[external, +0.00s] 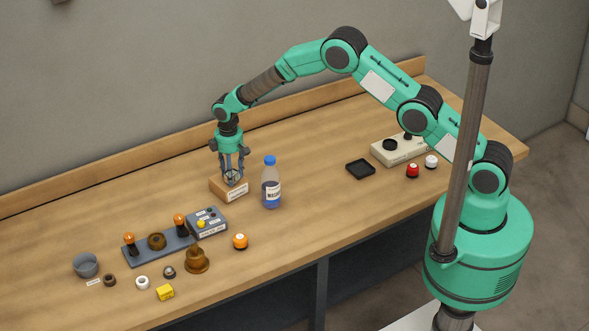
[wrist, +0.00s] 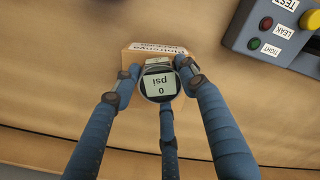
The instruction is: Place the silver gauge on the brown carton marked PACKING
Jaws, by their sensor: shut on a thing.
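The silver gauge (wrist: 160,86) has a round face reading "0 psi", upside down in the wrist view. My gripper (wrist: 162,78) has its blue-grey fingers shut around the gauge. In the external view my gripper (external: 232,172) points straight down over the brown carton (external: 210,187), and the gauge (external: 233,179) shows small between the fingers. The carton (wrist: 131,58) also shows behind the gauge in the wrist view. I cannot tell whether the gauge touches the carton's top.
A blue-capped bottle (external: 271,186) stands close to the carton's right. A grey test box (external: 207,223) with buttons and a dark rack (external: 160,247) with orange-topped posts lie in front to the left. A brown bell-shaped part (external: 197,261) stands nearer.

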